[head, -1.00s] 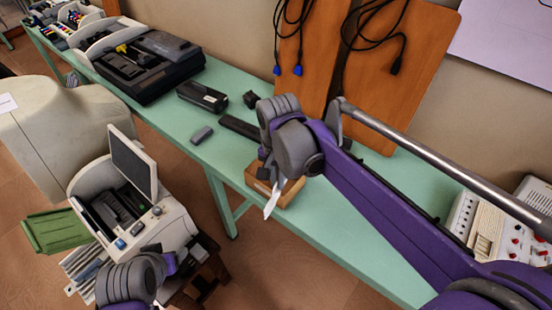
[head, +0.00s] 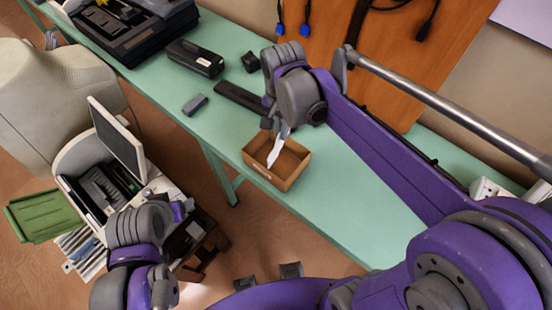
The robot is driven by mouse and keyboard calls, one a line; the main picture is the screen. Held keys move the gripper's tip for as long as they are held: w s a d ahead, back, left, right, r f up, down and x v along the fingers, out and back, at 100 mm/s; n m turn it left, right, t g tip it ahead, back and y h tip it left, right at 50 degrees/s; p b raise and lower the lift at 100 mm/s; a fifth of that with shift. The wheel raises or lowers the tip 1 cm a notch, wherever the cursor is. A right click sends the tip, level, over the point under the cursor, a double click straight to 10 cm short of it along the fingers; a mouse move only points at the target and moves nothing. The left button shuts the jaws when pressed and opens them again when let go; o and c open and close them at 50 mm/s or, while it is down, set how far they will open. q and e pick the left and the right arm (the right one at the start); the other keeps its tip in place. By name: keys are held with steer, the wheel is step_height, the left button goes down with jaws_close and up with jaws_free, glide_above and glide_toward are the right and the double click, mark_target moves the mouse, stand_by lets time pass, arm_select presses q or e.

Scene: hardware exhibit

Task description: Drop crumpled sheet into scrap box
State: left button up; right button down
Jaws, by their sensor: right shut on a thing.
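The scrap box (head: 288,184) is a small open brown box on the green table, near its front edge. My right gripper (head: 274,133) is above the back left part of the box, pointing down. It is shut on the crumpled sheet (head: 275,153), a narrow white piece that hangs down over the box opening. I cannot tell whether the lower tip of the sheet is below the rim. My left arm ends low on the left, in front of the grey machine, and its fingertips cannot be made out.
A long dark bar (head: 240,100), a black device (head: 195,57), a small black block (head: 250,62) and a grey block (head: 195,104) lie on the table (head: 340,190) left of and behind the box. A grey machine with a screen (head: 118,140) stands at left. The table right of the box is clear.

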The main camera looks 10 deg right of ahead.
steer(key=shift+f+b, duration=0.45)
steer(key=shift+f, duration=0.85)
steer(key=shift+w, duration=0.1)
steer(key=c, duration=0.9)
jaws_free()
steer(key=shift+o, duration=0.2)
steer(key=shift+r, duration=0.1)
step_height(320, 180, up, 11)
steer(key=shift+f+p, duration=0.15)
steer(key=shift+p, duration=0.2)
